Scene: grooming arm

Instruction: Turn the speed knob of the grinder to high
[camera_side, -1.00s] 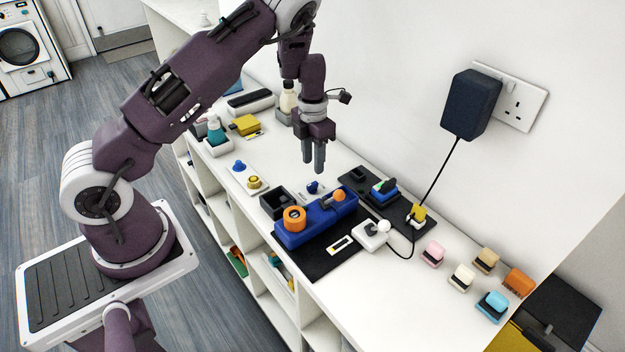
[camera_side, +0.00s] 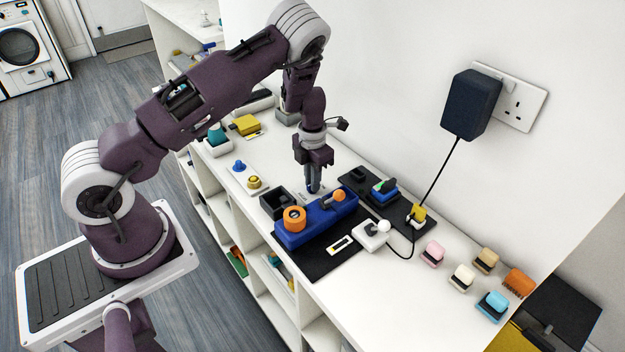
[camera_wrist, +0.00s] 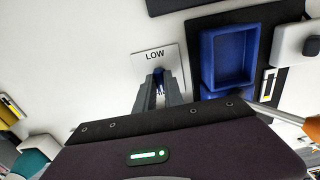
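The speed knob is a small dark blue knob (camera_wrist: 158,77) on a white plate (camera_wrist: 147,58) marked LOW at its far edge in the wrist view. More lettering near my fingers is mostly hidden. My gripper (camera_side: 314,187) has come down over the knob, with its fingers pointing down. In the wrist view my gripper (camera_wrist: 159,86) has one finger on each side of the knob, with a narrow gap between them; I cannot tell if they touch it.
A black open box (camera_side: 277,203) stands close to the left of the knob. A white unit with a ball-topped lever (camera_side: 371,235) sits right of the grinder. A black cable runs up to a plug (camera_side: 471,105) on the wall. Several coloured blocks lie at the right.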

